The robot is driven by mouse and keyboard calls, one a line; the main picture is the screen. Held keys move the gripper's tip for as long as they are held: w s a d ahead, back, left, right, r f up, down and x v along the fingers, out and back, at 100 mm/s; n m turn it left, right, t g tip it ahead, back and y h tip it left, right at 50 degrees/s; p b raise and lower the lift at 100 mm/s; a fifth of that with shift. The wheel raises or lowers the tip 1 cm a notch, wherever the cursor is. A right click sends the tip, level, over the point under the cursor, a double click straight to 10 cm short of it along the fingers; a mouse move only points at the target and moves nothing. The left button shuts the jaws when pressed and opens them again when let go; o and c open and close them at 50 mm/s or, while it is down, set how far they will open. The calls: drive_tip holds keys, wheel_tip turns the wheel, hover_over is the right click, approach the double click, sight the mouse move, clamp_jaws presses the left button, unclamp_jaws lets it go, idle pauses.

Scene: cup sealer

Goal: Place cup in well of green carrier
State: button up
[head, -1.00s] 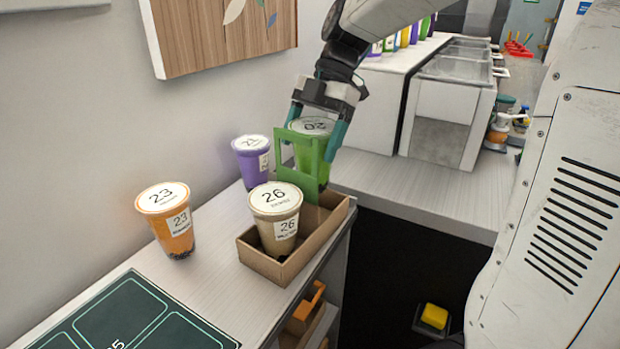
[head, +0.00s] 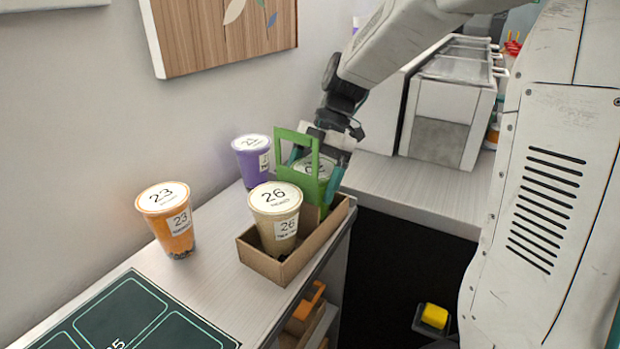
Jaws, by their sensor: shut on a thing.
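The green carrier is a brown cardboard tray (head: 262,266) with an upright green handle (head: 297,137) across its middle. A beige cup 26 (head: 274,222) stands in its near well. My gripper (head: 318,168) is shut on a green cup (head: 325,178) with a white lid, at the far well behind the handle. The green cup looks upright and low, partly hidden by the handle, the fingers and the tray. I cannot tell whether its base touches the well floor.
An orange cup 23 (head: 170,225) and a purple cup (head: 254,160) stand on the counter left of the carrier. A dark panel (head: 130,320) lies at the front left. The carrier sits near the counter's right edge, beside a dark gap.

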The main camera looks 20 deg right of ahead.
drive_tip(key=o, duration=1.2)
drive_tip(key=shift+f, duration=0.1)
